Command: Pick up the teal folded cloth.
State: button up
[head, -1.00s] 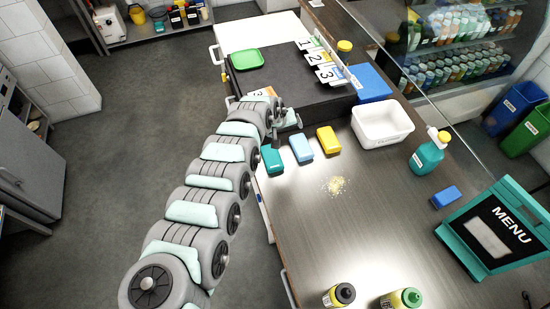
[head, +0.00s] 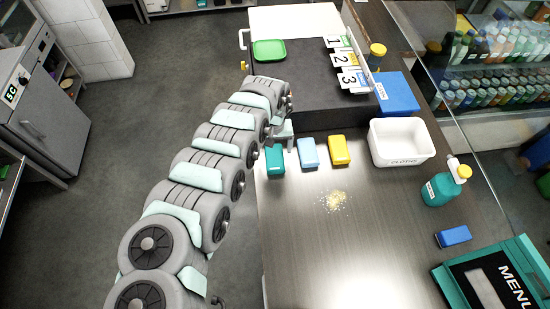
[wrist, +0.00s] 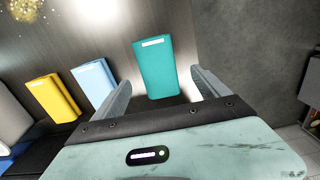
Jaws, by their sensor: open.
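The teal folded cloth (head: 275,162) lies on the counter at its left edge, leftmost in a row of three cloths. My gripper (head: 284,133) is just behind it in the head view, with its fingers mostly hidden by the arm. In the wrist view the teal cloth (wrist: 155,65) stands out ahead, between the directions of the two spread fingers. My gripper (wrist: 161,78) is open and empty there. I cannot tell how high the fingers are above the cloth.
A light blue cloth (head: 308,153) and a yellow cloth (head: 339,150) lie to the right. Crumbs (head: 335,201) lie in front. A dark raised block (head: 300,100) stands behind.

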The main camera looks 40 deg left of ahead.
aim_at(275, 157)
jog(key=f, duration=0.4)
jog(key=shift+d, duration=0.4)
jog(key=shift+a+f, duration=0.15)
jog(key=shift+f, duration=0.45)
jog(key=c, duration=1.4)
jog(key=shift+c, duration=0.2)
jog(key=shift+r, duration=0.15)
notch_tip(275, 157, up, 20)
